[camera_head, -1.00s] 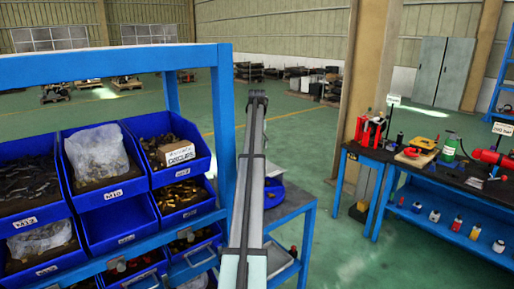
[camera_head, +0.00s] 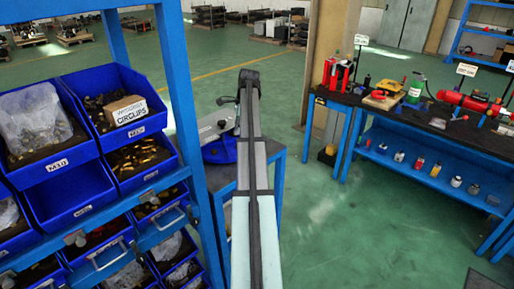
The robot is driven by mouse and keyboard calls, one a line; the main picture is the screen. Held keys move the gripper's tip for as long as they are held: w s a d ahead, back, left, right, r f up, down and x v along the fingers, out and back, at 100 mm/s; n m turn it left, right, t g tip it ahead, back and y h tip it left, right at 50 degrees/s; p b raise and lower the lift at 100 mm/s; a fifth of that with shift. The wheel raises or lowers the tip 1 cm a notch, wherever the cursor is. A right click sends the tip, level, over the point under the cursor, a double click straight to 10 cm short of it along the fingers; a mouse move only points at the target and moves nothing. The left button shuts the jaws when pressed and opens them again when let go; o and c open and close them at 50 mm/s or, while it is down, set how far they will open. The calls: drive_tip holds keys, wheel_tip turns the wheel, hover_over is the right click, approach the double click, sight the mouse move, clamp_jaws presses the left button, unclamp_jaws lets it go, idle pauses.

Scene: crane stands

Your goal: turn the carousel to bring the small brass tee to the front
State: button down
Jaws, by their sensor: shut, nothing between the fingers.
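A blue, round-edged object (camera_head: 219,151) sits on a small grey-topped table beside the blue rack. It may be part of the carousel, but my arm covers much of it and I cannot tell for sure. A light grey piece (camera_head: 211,129) shows just above it. I cannot make out the small brass tee. My arm stretches up the middle of the view, in front of the table, and its dark far joint stands above the tabletop. My gripper cannot be made out; the end of my arm is hidden behind the links.
The blue rack (camera_head: 181,95) on the left holds blue bins, one with brass-coloured parts (camera_head: 137,161) and one with a circlips box (camera_head: 126,110). A workbench (camera_head: 420,128) with tools and a red cylinder (camera_head: 470,105) stands at right. Green floor (camera_head: 310,225) between is clear.

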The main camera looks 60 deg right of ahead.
sight(233, 150)
drive_tip(key=shift+n, duration=0.3)
drive_tip(key=p+x, duration=0.2)
drive_tip(key=x, duration=0.8)
drive_tip(key=shift+s+a+f+p, duration=0.1)
drive_tip(key=shift+a+f+p, duration=0.05)
drive_tip(key=shift+a+p, duration=0.15)
drive_tip(key=shift+s, duration=0.1)
